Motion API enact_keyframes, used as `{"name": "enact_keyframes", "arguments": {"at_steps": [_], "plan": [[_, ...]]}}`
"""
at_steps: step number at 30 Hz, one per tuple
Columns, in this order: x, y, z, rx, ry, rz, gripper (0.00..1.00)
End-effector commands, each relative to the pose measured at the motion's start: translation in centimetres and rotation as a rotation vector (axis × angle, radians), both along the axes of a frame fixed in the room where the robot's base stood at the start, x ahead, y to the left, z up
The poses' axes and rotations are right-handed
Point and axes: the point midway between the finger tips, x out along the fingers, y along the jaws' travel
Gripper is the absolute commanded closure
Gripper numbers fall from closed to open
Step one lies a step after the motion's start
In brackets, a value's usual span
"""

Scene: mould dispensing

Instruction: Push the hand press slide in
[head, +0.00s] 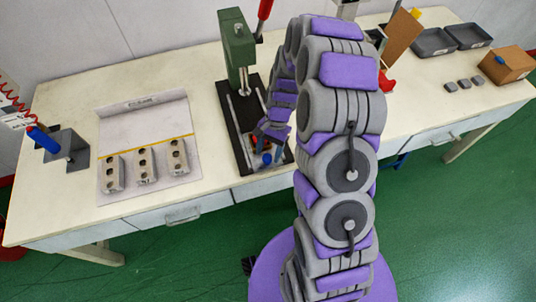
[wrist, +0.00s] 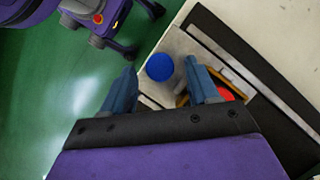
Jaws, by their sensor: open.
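The green hand press (head: 238,52) stands on a black base (head: 232,128) with two pale rails. Its slide, a light metal plate (wrist: 178,45), is at the front end of the base, near the table edge. A blue round knob (head: 267,158) is at the slide's front; it also shows in the wrist view (wrist: 160,67). Behind it is a red piece (wrist: 226,94) in a yellowish frame, partly hidden by a finger. My gripper (head: 266,134) is open over the slide. In the wrist view its fingertips (wrist: 160,72) are either side of the knob; contact cannot be told.
A white sheet (head: 150,115) with several grey mould blocks (head: 145,165) lies left of the press. A blue-handled tool in a grey holder (head: 68,150) is further left. Grey trays (head: 433,42) and a brown box (head: 507,65) are at right.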

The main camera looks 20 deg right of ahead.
Motion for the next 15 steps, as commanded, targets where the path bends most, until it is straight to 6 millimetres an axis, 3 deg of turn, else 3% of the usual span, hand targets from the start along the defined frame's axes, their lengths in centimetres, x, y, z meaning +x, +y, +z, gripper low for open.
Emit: {"name": "enact_keyframes", "arguments": {"at_steps": [5,15], "plan": [[-0.33,0.37,-1.17,0.0,-0.002,0.001,0.4],[-0.33,0.4,-1.3,0.0,-0.003,-0.001,0.43]]}}
